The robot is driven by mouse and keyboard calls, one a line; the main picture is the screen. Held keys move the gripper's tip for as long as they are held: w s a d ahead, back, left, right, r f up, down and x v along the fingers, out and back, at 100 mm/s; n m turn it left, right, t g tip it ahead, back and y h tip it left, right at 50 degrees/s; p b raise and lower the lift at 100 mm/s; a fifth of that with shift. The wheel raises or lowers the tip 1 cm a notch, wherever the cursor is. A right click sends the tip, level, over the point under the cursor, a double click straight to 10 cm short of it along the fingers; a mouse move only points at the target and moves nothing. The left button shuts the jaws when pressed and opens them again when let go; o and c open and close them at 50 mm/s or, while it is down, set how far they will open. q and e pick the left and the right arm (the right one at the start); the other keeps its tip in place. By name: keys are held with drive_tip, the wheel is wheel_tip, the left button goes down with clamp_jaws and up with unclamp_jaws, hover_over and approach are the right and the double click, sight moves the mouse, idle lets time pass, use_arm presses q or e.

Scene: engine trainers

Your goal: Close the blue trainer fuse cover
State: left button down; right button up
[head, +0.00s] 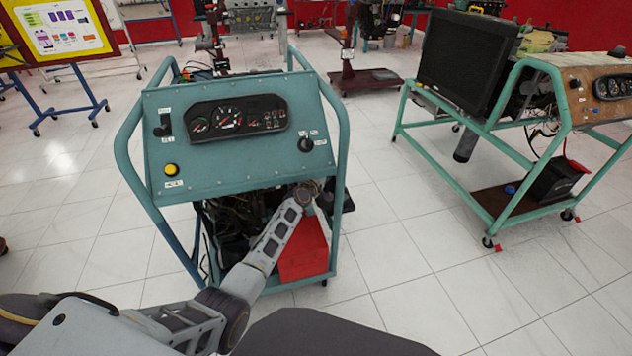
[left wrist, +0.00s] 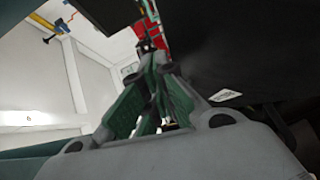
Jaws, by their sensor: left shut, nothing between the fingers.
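The blue trainer (head: 236,145) is a teal-blue frame with a sloped gauge panel. My left arm reaches up from the lower left to just below the panel's right side. In the head view its gripper is hidden or too small to make out. The left wrist view shows my left gripper (left wrist: 151,68), shut and empty, with green inner faces on its fingers. A large dark surface (left wrist: 225,60) with a white label is close on the right of the fingers; I cannot tell if it is the fuse cover. I cannot make out the cover in the head view. My right gripper is not in view.
A red box (head: 305,255) sits low in the trainer, beside my left forearm. A second green trainer (head: 528,120) with a black radiator stands to the right. The tiled floor (head: 400,240) between them is clear. A yellow-framed board (head: 62,30) stands at far left.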

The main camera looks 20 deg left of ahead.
use_arm(q)
drive_tip(key=v, duration=1.1)
idle(0.5)
idle(0.3)
